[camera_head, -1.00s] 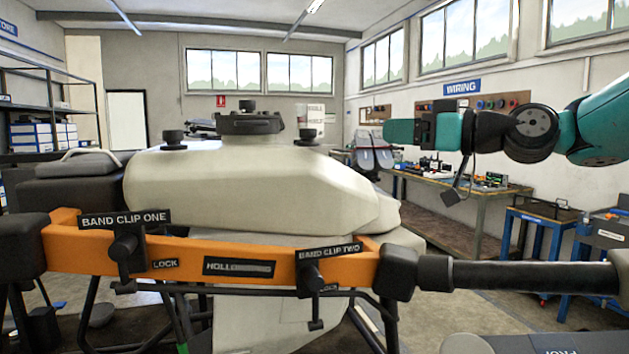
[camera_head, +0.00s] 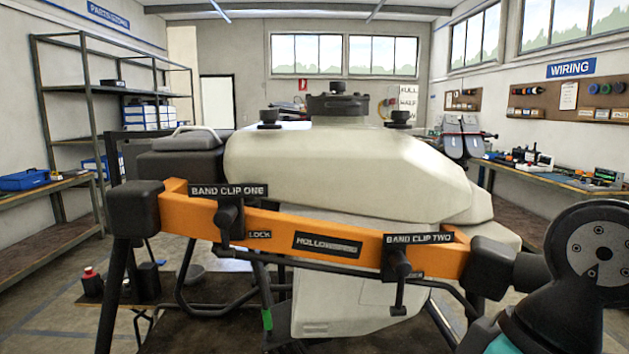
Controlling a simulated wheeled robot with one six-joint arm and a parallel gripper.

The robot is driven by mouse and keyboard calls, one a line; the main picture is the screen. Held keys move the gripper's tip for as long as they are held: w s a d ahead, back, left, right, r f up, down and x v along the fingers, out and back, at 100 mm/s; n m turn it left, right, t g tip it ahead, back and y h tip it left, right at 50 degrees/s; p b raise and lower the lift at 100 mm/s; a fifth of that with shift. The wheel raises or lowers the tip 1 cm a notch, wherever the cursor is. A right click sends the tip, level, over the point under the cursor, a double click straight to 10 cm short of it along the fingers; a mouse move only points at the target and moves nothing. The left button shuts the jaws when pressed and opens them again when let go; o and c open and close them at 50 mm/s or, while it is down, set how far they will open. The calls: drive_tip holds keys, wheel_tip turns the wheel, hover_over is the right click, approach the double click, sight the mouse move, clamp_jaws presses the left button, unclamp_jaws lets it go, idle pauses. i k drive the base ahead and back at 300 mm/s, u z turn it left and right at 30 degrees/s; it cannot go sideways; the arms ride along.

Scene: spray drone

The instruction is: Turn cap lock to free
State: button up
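The spray drone's white tank (camera_head: 345,170) stands in the middle of the head view. A dark round cap (camera_head: 338,105) sits on top of the tank, with a small knob on it. Its lock is too small to make out, so I cannot tell how it is set. Two smaller dark knobs, a left one (camera_head: 269,118) and a right one (camera_head: 400,118), flank the cap. My arm shows only as a joint and links at the lower right. My gripper is out of the frame.
An orange frame bar (camera_head: 290,229) with band clip one (camera_head: 229,215) and band clip two (camera_head: 397,264) crosses in front of the tank. Shelving (camera_head: 88,100) stands at the left, a wiring bench (camera_head: 560,178) at the right. The space above the cap is clear.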

sight(336, 88)
drive_tip(key=z, duration=0.05)
drive_tip(key=k, duration=1.1)
drive_tip(key=u, duration=0.75)
drive_tip(key=i, duration=0.95)
drive_tip(key=z, duration=0.7)
